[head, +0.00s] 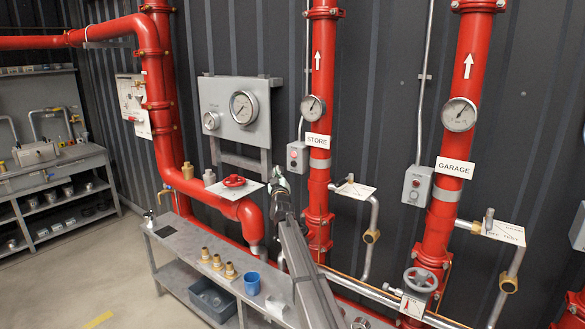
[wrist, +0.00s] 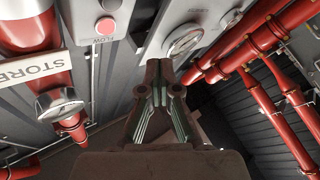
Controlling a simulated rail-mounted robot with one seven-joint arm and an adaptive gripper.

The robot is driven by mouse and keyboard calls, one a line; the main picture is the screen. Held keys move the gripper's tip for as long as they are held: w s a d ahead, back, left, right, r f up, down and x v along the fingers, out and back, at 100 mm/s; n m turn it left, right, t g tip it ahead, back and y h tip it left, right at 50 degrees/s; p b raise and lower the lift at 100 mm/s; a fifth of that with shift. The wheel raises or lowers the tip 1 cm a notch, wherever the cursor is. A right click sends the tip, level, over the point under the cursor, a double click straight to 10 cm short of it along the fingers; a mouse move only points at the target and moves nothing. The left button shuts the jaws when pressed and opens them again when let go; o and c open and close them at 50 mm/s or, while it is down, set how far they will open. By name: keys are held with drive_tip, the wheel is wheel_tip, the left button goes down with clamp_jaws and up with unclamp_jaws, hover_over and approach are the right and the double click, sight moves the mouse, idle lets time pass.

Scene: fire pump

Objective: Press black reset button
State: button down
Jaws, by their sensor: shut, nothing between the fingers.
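A grey control box (head: 297,157) is mounted on the dark wall left of the STORE pipe. In the wrist view the box (wrist: 93,22) is at the upper left, with a pink-red round lamp (wrist: 105,26) above the word FLOW and a grey round part at the top edge. A second grey box (head: 417,186) is left of the GARAGE pipe. I cannot clearly make out a black button on either. My gripper (head: 276,180) is shut and empty, below and left of the STORE box, apart from it. In the wrist view its fingers (wrist: 163,72) point up toward the wall, right of the box.
The red STORE pipe (head: 320,120) and GARAGE pipe (head: 455,150) carry gauges. A gauge panel (head: 258,133) is left of the box, with a red valve wheel (head: 234,181) below. A bench (head: 185,240) with brass fittings and a blue cup (head: 252,283) stands underneath.

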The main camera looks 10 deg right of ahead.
sight(293, 164)
drive_tip(key=w+d+b, duration=0.5)
drive_tip(key=shift+d, duration=0.15)
idle(0.3)
drive_tip(key=shift+w+d+b, duration=0.65)
drive_tip(key=shift+d+b, duration=0.05)
drive_tip(key=shift+b, duration=0.5)
idle(1.8)
idle(0.4)
drive_tip(key=shift+s+a+p, duration=0.55)
drive_tip(key=shift+s+a, duration=0.1)
drive_tip(key=shift+a, duration=0.05)
